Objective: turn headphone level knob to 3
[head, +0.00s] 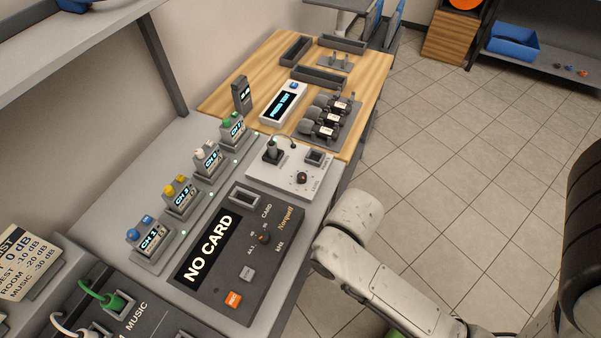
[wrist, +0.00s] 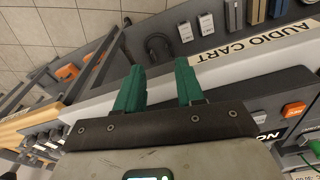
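A small dark knob (head: 302,178) with an orange mark sits on a white panel (head: 285,185) at the middle of the bench in the head view. Lettering that looks like LEVEL and small scale marks are printed by it; the pointer's setting is too small to read. A plug with a dark cable (head: 271,150) stands on the same panel. My gripper (wrist: 158,88) shows in the wrist view with two green fingers apart and nothing between them. It is above the cart's edge, away from the knob. The head view shows my arm right of the panel but not the fingers.
A recorder (head: 262,268) reading NO CARD, with its own knob (head: 264,238), lies in front of the white panel. Several channel boxes (head: 208,158) line the left. A cart edge labelled AUDIO CART (wrist: 250,42) and dark headphones (wrist: 158,46) show in the wrist view. The tiled floor at right is clear.

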